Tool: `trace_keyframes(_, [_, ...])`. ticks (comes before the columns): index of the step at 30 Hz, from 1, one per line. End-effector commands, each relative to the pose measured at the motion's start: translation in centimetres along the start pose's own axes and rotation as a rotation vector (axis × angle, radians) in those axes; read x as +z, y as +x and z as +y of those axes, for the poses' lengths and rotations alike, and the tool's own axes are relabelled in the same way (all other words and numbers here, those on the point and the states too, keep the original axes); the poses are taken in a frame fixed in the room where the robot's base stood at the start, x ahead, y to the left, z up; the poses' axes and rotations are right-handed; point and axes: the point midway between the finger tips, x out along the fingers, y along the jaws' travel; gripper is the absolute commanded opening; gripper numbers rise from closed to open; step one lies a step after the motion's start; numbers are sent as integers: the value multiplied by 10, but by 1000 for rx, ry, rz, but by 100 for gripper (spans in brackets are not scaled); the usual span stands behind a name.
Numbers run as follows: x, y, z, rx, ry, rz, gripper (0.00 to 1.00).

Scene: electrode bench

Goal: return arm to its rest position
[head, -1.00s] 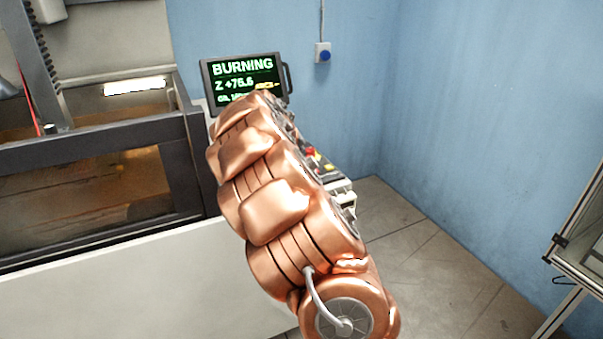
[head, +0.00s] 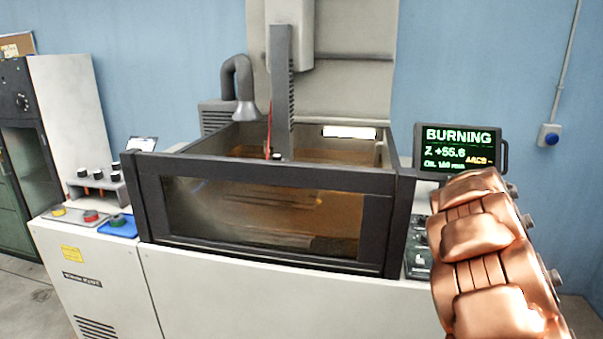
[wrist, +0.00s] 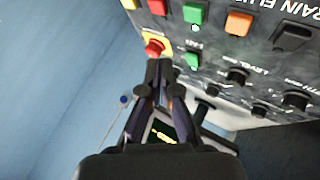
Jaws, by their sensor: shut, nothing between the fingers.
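My gripper (wrist: 160,70) shows in the wrist view with its dark fingers together and nothing held between them. Its tips point toward the control panel (wrist: 215,75), just below a red round button on a yellow plate (wrist: 154,47). I cannot tell how far the tips are from the panel. In the head view my copper-coloured arm covers the lower right, and the gripper itself is hidden there.
The machine's tank (head: 265,215) stands in the middle, with its screen (head: 460,149) reading BURNING at the right. Coloured trays (head: 118,226) and small black-topped items lie on the left ledge. A blue wall (head: 500,60) is behind.

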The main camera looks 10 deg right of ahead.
Motion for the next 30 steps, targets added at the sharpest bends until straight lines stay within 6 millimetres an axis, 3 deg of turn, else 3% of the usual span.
trace_keyframes(5, [26, -48, -8, -28, 19, -55, 0])
trace_keyframes(11, [77, -110, -31, -103, 33, -145, 0])
trace_keyframes(23, [210, -224, -98, -338, -45, -338, 0])
trace_keyframes(30, [309, -288, -134, -495, -189, -460, 0])
